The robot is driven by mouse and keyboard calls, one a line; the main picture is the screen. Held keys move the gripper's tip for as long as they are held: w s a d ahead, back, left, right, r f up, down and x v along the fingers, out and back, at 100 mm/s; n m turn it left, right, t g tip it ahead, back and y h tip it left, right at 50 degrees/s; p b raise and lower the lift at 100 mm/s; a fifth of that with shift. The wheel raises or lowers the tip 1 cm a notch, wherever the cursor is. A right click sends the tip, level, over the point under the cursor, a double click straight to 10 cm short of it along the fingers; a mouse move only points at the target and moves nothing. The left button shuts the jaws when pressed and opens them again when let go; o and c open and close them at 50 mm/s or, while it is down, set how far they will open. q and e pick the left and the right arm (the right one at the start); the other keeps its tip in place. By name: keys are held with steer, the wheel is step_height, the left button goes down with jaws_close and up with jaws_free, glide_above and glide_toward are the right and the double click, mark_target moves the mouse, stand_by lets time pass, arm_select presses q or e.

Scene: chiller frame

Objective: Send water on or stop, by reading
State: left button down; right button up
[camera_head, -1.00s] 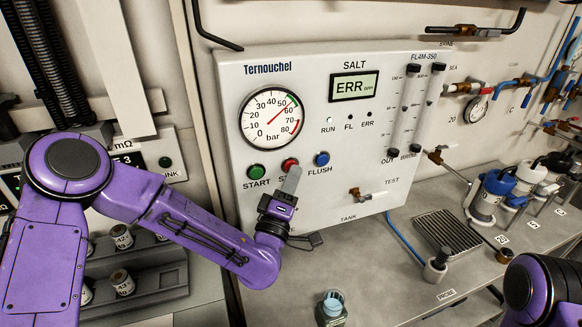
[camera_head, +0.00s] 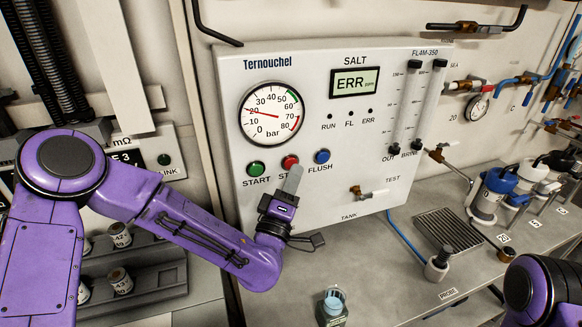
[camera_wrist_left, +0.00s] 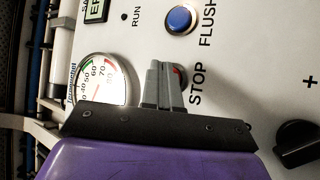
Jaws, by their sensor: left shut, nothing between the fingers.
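The white Ternouchel panel (camera_head: 345,215) stands upright. Its salt display (camera_head: 355,82) reads ERR. The round bar gauge (camera_head: 271,113) has its red needle near 20. The green START button (camera_head: 257,168), red STOP button (camera_head: 290,162) and blue FLUSH button (camera_head: 322,156) sit below it. The RUN, FL and ERR lamps (camera_head: 349,114) look dark. My left gripper (camera_head: 292,180) is shut and empty, its tips at the STOP button and partly covering it. The left wrist view shows the fingers (camera_wrist_left: 163,85) over STOP; contact is hard to judge. My right gripper is out of view.
Two flow tubes (camera_head: 410,108) and a small TEST tap (camera_head: 372,193) are on the panel's right. A probe in a holder (camera_head: 438,263), a drain grate (camera_head: 447,232) and a small blue-topped jar (camera_head: 334,303) stand on the grey bench.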

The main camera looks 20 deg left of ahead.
arm_select(q)
steer(key=shift+s+d, duration=0.15)
steer(key=s+d+b, duration=0.1)
steer(key=s, duration=0.1)
steer(key=s+d+b, duration=0.1)
steer(key=s+b, duration=0.1)
steer(key=shift+d, duration=0.4)
steer(key=shift+s+a, duration=0.1)
stand_by(0.5)
